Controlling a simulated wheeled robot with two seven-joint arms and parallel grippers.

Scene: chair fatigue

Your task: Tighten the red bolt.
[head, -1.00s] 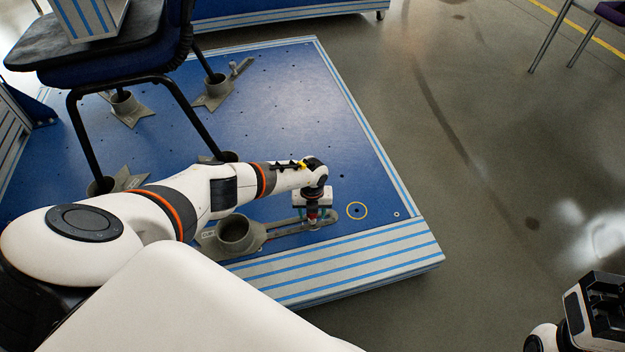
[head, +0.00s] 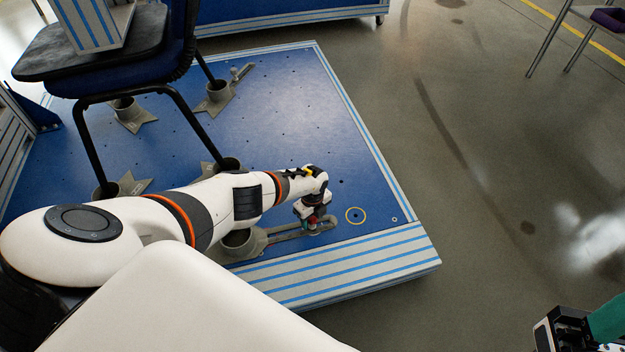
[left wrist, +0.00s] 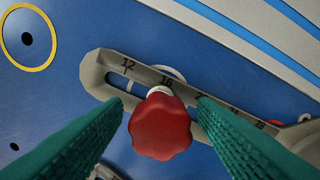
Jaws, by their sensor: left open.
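The red bolt (left wrist: 160,127) has a lobed knob and sits in the slot of a grey slotted arm (left wrist: 200,105) with number marks. My left gripper (left wrist: 163,108) is open, with one green finger on each side of the knob; I cannot tell whether they touch it. In the head view my left gripper (head: 313,221) is low over the slotted arm (head: 285,234), and the bolt is mostly hidden. My right gripper (head: 590,326) is at the bottom right, partly cut off, with a green finger showing.
A yellow-ringed hole (head: 356,215) lies in the blue platform (head: 290,110), right of the left gripper. A chair (head: 110,60) stands at the upper left, its legs in grey cups. Open floor (head: 490,200) is on the right.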

